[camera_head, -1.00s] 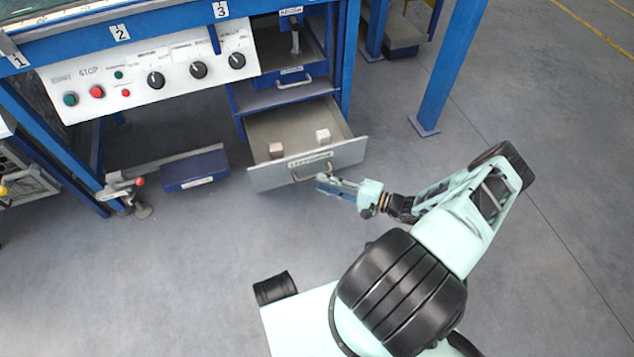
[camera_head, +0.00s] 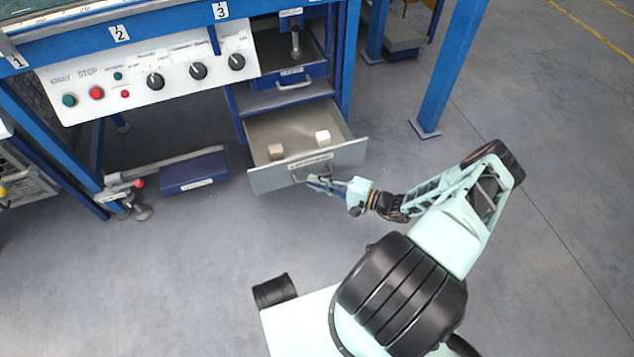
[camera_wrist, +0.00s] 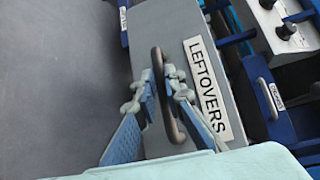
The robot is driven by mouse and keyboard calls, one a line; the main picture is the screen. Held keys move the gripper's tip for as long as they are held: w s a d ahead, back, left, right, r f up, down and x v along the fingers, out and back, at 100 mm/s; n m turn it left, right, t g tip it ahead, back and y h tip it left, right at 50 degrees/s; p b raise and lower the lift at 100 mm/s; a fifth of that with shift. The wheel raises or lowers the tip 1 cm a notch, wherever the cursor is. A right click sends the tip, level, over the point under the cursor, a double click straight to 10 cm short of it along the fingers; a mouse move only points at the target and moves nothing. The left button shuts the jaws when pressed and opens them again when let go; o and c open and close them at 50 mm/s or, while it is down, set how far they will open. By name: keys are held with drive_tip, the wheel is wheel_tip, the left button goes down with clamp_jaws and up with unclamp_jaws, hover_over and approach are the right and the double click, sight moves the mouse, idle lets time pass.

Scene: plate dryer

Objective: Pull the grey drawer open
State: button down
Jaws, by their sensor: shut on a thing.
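The grey drawer (camera_head: 349,156) stands pulled out below the blue cabinet in the head view. Two small blocks, one brownish (camera_head: 276,151) and one pale (camera_head: 323,136), lie inside it. Its grey front also fills the middle of the wrist view (camera_wrist: 205,25), with a "LEFTOVERS" label (camera_wrist: 208,90). The dark bar handle (camera_wrist: 170,105) runs between my gripper's blue fingers. My gripper (camera_head: 312,180) is shut on the handle, and it also shows in the wrist view (camera_wrist: 161,86). The fingers hide part of the handle in the head view.
A blue drawer (camera_head: 293,88) sits above the grey one. A white control panel (camera_head: 150,75) with knobs and buttons is at upper left. A blue box (camera_head: 194,172) stands low on the left, and a blue post (camera_head: 448,70) at right.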

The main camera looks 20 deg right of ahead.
drive_tip(key=shift+s+f, duration=0.15)
drive_tip(key=shift+f, duration=0.1)
drive_tip(key=s+p, duration=0.1)
drive_tip(key=s, duration=0.3)
drive_tip(key=shift+s+d, duration=0.1)
drive_tip(key=shift+s, duration=0.25)
drive_tip(key=c, duration=2.2)
unclamp_jaws()
drive_tip(key=shift+f, duration=0.15)
drive_tip(key=shift+o, duration=0.9)
drive_tip(key=shift+w, duration=0.1)
drive_tip(key=shift+r, duration=0.2)
